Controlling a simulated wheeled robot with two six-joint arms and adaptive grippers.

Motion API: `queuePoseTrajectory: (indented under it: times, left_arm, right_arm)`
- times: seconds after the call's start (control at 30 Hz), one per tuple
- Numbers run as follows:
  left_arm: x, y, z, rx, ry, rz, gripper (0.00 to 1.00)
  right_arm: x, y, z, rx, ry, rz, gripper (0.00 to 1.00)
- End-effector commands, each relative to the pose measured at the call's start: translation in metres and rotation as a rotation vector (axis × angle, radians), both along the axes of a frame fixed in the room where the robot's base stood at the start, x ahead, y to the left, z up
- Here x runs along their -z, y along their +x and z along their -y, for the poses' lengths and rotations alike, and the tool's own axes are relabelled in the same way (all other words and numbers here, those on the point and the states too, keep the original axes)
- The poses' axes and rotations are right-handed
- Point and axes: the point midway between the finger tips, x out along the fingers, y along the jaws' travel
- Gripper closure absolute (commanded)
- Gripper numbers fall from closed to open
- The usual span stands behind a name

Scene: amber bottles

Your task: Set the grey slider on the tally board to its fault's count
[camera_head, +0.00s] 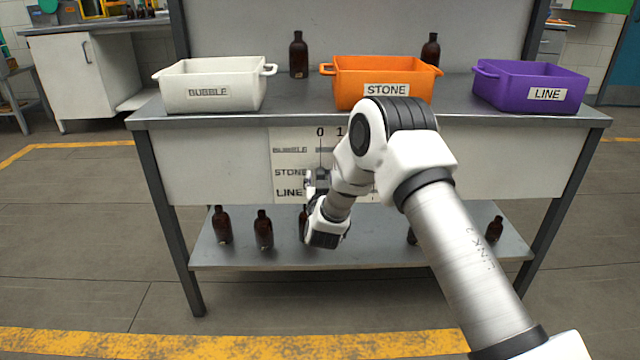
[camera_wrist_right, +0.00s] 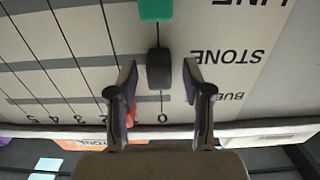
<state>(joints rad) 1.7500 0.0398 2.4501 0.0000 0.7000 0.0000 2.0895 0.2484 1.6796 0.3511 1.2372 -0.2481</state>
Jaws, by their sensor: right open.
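The tally board (camera_head: 285,163) hangs on the bench front, with rows BUBBLE, STONE and LINE; my right arm covers much of it. In the right wrist view it appears upside down. The dark grey slider (camera_wrist_right: 158,68) is in the STONE row on the line of the 0. My right gripper (camera_wrist_right: 159,76) is open, one fingertip on each side of this slider, with small gaps showing. In the head view the right gripper (camera_head: 317,185) is at the board's lower left part. A green slider (camera_wrist_right: 155,10) is in the LINE row, also at the 0. My left gripper is out of view.
A white BUBBLE bin (camera_head: 212,80), an orange STONE bin (camera_head: 345,90) and a purple LINE bin (camera_head: 510,95) stand on the bench top (camera_head: 290,112). Two amber bottles stand behind them; several more stand on the lower shelf (camera_head: 370,255), close to my right wrist.

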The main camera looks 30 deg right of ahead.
Motion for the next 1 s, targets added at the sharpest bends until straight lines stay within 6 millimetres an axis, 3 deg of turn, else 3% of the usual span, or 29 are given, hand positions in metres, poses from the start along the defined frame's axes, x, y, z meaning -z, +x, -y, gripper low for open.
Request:
queuePoseTrajectory:
  times: [0.23,0.4,0.73,1.0]
  left_arm:
    - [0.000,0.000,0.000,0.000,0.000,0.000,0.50]
    - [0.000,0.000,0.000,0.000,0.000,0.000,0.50]
    - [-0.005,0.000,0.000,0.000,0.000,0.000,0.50]
    - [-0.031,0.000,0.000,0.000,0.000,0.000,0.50]
  right_arm:
    - [0.000,0.003,0.002,-0.001,0.000,-0.001,0.50]
    - [0.000,0.003,0.002,0.000,0.000,-0.001,1.00]
    - [-0.002,-0.002,0.009,0.002,0.001,-0.001,1.00]
    - [-0.005,-0.029,0.052,0.006,0.003,-0.003,1.00]
